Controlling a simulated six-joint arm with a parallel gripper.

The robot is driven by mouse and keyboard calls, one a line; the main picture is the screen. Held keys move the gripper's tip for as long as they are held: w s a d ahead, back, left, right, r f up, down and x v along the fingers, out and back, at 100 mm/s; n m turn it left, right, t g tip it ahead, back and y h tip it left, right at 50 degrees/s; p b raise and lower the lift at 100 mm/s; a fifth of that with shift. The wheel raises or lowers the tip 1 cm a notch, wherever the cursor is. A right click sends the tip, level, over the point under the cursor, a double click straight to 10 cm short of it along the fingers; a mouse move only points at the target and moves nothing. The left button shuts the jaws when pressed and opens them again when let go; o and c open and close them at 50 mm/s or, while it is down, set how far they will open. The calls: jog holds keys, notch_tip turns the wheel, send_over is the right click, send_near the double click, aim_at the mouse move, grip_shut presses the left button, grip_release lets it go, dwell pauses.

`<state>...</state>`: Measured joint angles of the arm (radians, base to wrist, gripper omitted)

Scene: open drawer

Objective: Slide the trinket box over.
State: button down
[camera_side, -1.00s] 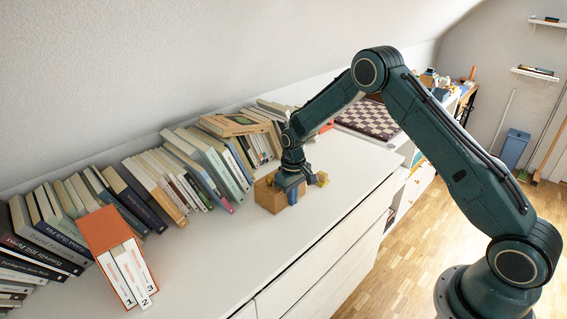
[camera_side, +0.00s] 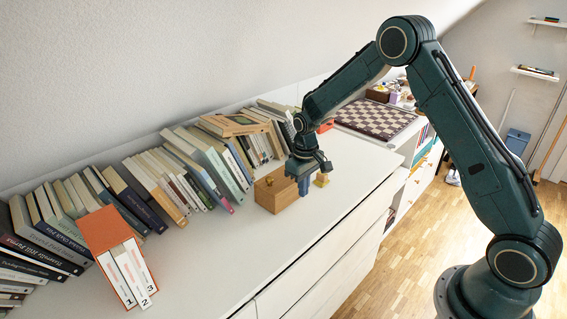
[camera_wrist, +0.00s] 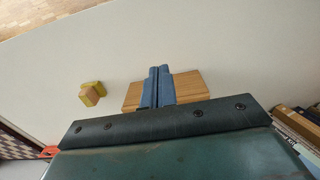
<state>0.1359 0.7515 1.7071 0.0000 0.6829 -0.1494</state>
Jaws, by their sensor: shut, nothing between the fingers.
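The trinket box (camera_side: 274,194) is a small wooden box on the white cabinet top, in front of the leaning books. Its wood also shows on both sides of the fingers in the wrist view (camera_wrist: 188,85). My gripper (camera_side: 304,192) points down at the box's right end in the side view. Its blue fingers are shut together with nothing between them, and they cover the middle of the box in the wrist view (camera_wrist: 158,72). I cannot tell whether the fingers touch the box.
A small yellow and wooden object (camera_side: 321,180) stands just right of my gripper. A row of books (camera_side: 205,165) leans along the wall behind. An orange binder holder (camera_side: 112,245) stands at the left, and a chessboard (camera_side: 375,118) lies beyond. The front cabinet top is clear.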

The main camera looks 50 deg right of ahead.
notch_tip(320, 180, up, 4)
jog(key=shift+r, duration=0.15)
jog(key=shift+r, duration=0.1)
jog(key=s+a+r+t, duration=0.1)
jog(key=s+a+r, duration=0.1)
jog(key=s+r, duration=0.6)
jog(key=s+a+r+t, duration=0.2)
jog(key=s+r, duration=0.3)
jog(key=r, duration=0.5)
jog(key=s+a+r+t, duration=0.1)
jog(key=s, duration=0.8)
jog(key=s+a+r+t, duration=0.1)
jog(key=s+r, duration=0.1)
jog(key=s, duration=0.7)
jog(key=shift+a+r+t, duration=0.3)
jog(key=shift+a, duration=0.05)
